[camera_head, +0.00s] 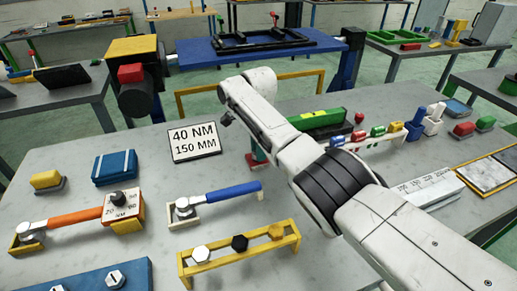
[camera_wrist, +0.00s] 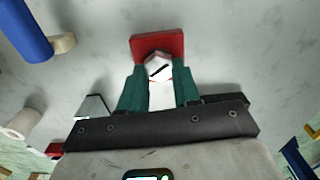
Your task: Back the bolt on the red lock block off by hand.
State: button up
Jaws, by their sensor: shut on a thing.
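The red lock block (camera_wrist: 155,43) lies on the grey bench in the wrist view. A pale bolt head (camera_wrist: 157,60) with a black mark shows at its near edge. My gripper (camera_wrist: 158,76) has its two green fingers on either side of the bolt head, shut on it. In the head view, a red piece of the block (camera_head: 252,160) shows just left of my white arm. The arm hides most of the block and the bolt there.
A sign reading 40 NM and 150 MM (camera_head: 194,141) stands left of my arm. A blue-handled wrench (camera_head: 219,200) and an orange-handled wrench (camera_head: 75,218) lie on racks. A yellow rack with several bolts (camera_head: 240,255) stands in front. Coloured blocks (camera_head: 378,130) stand right of my arm.

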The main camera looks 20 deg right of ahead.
jog(key=n, duration=0.4)
jog(key=shift+w+n+b, duration=0.1)
jog(key=shift+n+b, duration=0.3)
jog(key=n, duration=0.4)
jog(key=shift+a+f+n+b, duration=0.1)
jog(key=shift+n+b, duration=0.2)
jog(key=shift+b, duration=0.1)
jog(key=n, duration=0.4)
jog(key=shift+a+n, duration=0.1)
jog(key=shift+n, duration=0.2)
jog(key=n, duration=0.5)
jog(key=shift+a+f+b, duration=0.1)
jog(key=shift+b, duration=0.25)
jog(key=n, duration=0.5)
jog(key=shift+a+n, duration=0.1)
jog(key=shift+n, duration=0.3)
jog(key=n, duration=0.4)
jog(key=shift+n, duration=0.3)
jog(key=n, duration=0.3)
jog(key=n+p, duration=0.1)
jog(key=n, duration=0.1)
jog(key=shift+s+f, duration=0.1)
jog(key=shift+s, duration=0.15)
jog(key=shift+s+n, duration=0.1)
jog(key=shift+n, duration=2.3)
